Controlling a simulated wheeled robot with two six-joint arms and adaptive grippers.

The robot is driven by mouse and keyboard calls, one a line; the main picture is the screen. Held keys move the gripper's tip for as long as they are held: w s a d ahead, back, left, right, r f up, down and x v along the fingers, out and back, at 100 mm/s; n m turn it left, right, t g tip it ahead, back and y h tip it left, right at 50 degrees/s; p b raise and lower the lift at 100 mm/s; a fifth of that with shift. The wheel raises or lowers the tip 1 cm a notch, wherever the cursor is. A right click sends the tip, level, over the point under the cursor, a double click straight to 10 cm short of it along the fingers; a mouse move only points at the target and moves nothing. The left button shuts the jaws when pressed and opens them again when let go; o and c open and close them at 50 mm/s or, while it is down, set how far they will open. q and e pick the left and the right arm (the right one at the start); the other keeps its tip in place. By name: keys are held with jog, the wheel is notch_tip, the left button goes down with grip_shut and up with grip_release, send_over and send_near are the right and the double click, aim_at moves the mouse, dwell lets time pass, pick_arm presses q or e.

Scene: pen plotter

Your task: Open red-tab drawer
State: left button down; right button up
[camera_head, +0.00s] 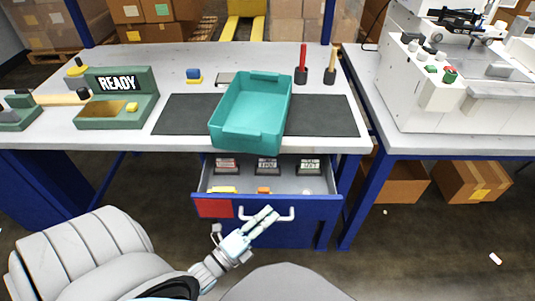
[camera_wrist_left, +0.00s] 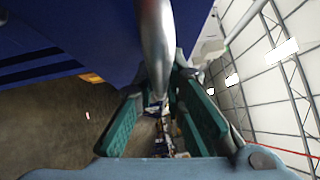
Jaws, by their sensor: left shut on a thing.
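The blue drawer with a red tab (camera_head: 215,208) stands pulled out below the table in the head view. Its inside shows several dark labelled blocks, a yellow item and an orange item. My left gripper (camera_head: 263,222) is at the drawer's silver bar handle (camera_head: 284,217), near its left part. In the left wrist view the handle (camera_wrist_left: 157,45) runs down between the two green-padded fingers (camera_wrist_left: 158,110), which are shut on it. My right gripper is not in view.
A teal bin (camera_head: 250,115) sits on a dark mat (camera_head: 330,115) on the table. A green READY device (camera_head: 118,97) stands at the left. A white machine (camera_head: 440,85) is on the right table. Cardboard boxes (camera_head: 470,182) lie on the floor beneath it.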

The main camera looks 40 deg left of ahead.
pick_arm(q)
jog(key=s+d+p, duration=0.1)
jog(key=s+d, duration=0.4)
jog(key=s, duration=0.2)
jog(key=shift+d, duration=0.2)
jog(key=c, duration=1.7)
grip_release()
jog(key=shift+o, duration=0.2)
jog(key=s+a+f, duration=0.1)
jog(key=s, duration=1.1)
jog(key=shift+a+f, duration=0.3)
jog(key=shift+a, duration=0.05)
